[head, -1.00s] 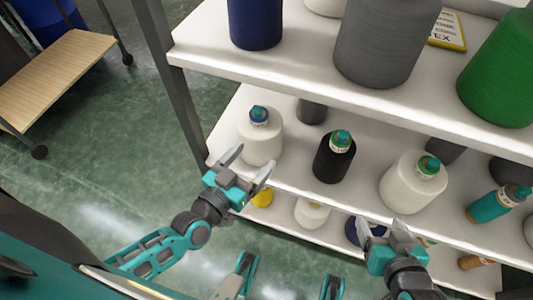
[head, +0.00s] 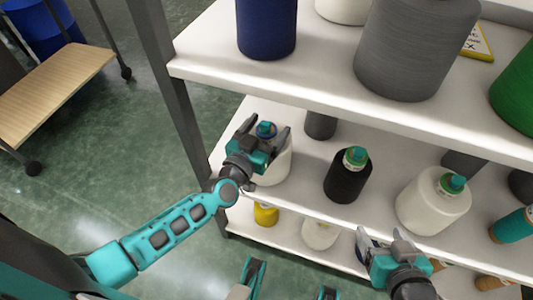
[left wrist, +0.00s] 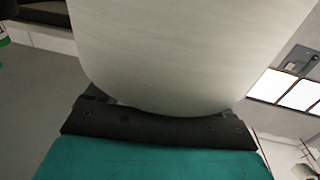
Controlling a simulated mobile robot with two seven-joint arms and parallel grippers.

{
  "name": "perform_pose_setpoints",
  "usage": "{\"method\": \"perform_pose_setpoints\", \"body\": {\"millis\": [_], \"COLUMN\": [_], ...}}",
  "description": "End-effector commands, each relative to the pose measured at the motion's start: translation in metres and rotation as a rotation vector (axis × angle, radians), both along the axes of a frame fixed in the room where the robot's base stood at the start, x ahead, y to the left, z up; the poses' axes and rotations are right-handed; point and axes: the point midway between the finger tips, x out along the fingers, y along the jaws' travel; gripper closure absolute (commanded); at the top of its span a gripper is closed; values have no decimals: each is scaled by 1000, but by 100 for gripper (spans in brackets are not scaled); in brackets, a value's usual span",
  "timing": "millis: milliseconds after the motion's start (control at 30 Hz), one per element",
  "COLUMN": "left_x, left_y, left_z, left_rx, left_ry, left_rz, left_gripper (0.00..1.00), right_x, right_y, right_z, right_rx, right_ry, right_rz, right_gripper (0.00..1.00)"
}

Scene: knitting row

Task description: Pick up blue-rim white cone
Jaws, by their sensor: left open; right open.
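The blue-rim white cone (head: 278,168) stands on the middle shelf at its left end, with a blue rim and teal tip at its top. My left gripper (head: 264,130) is open in front of it, its fingers on either side of the cone's upper part in the head view. The gripper hides much of the cone's front. In the left wrist view the white cone (left wrist: 185,50) fills the middle, close to the palm. My right gripper (head: 385,240) is open and empty, lower right, in front of the lower shelf.
A black cone (head: 347,180) and a green-rim white cone (head: 432,205) stand to the right on the same middle shelf. The upper shelf (head: 330,85) overhangs with blue and large grey cones. A dark post (head: 168,90) is to the left.

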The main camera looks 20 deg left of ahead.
Motion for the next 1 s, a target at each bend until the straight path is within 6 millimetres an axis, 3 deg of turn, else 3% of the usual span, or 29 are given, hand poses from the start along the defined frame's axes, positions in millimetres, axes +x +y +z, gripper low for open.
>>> {"method": "perform_pose_setpoints", "body": {"millis": [133, 400, 1000], "left_x": [15, 16, 16], "left_y": [-4, -4, -4], "left_z": [-1, 0, 0], "left_rx": [-1, 0, 0], "left_ry": [0, 2, 1], "left_rz": [-1, -1, -1], "left_gripper": [18, 19, 76], "right_x": [0, 0, 0], "right_y": [0, 1, 2], "right_z": [-5, -4, -3], "right_rx": [2, 6, 8], "right_ry": [0, 0, 0], "right_rz": [-1, -5, -5], "right_gripper": [26, 26, 26]}}
